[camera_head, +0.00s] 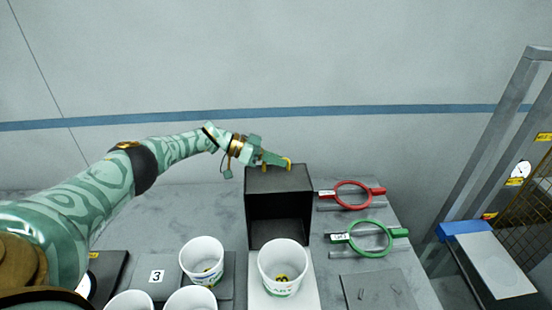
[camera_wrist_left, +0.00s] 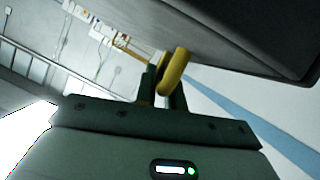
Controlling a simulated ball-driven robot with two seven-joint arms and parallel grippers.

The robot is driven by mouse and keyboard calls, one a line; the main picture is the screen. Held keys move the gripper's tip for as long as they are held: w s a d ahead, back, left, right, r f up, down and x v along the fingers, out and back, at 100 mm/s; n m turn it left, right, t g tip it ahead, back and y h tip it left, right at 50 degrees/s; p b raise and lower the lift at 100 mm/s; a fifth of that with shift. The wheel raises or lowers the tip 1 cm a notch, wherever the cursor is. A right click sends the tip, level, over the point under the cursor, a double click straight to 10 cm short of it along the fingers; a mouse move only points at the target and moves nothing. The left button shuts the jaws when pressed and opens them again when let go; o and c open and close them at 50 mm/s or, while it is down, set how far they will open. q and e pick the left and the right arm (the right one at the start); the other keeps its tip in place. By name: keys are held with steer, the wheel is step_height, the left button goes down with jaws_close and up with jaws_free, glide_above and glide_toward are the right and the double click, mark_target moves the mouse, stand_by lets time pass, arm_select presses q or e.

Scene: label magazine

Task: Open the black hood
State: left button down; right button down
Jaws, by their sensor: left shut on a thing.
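The black hood (camera_head: 279,180) stands on the grey table in the middle of the head view. It is box-shaped, and its dark hollow inside faces me. A yellow handle (camera_head: 288,163) is at its top far edge. My left gripper (camera_head: 275,161) reaches it from the left and is shut on the handle. In the left wrist view the fingers (camera_wrist_left: 161,92) are around the yellow handle (camera_wrist_left: 175,72), and the hood's dark surface (camera_wrist_left: 245,35) fills the upper right. My right gripper is not in view.
A white tub (camera_head: 283,262) stands in front of the hood on a white plate (camera_head: 258,292). More white tubs (camera_head: 202,258) stand at the front left. A red ring tool (camera_head: 353,195) and a green ring tool (camera_head: 370,238) lie right of the hood. A metal frame (camera_head: 490,150) stands further right.

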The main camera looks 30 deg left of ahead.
arm_select(q)
steer(key=shift+w+a+f, duration=0.15)
steer(key=shift+w+f, duration=0.05)
steer(key=shift+f, duration=0.15)
steer(key=c, duration=1.5)
jaws_free()
steer(key=shift+r, duration=0.1)
steer(key=b+v, duration=0.3)
steer(key=v, duration=1.3)
steer(key=shift+a, duration=0.1)
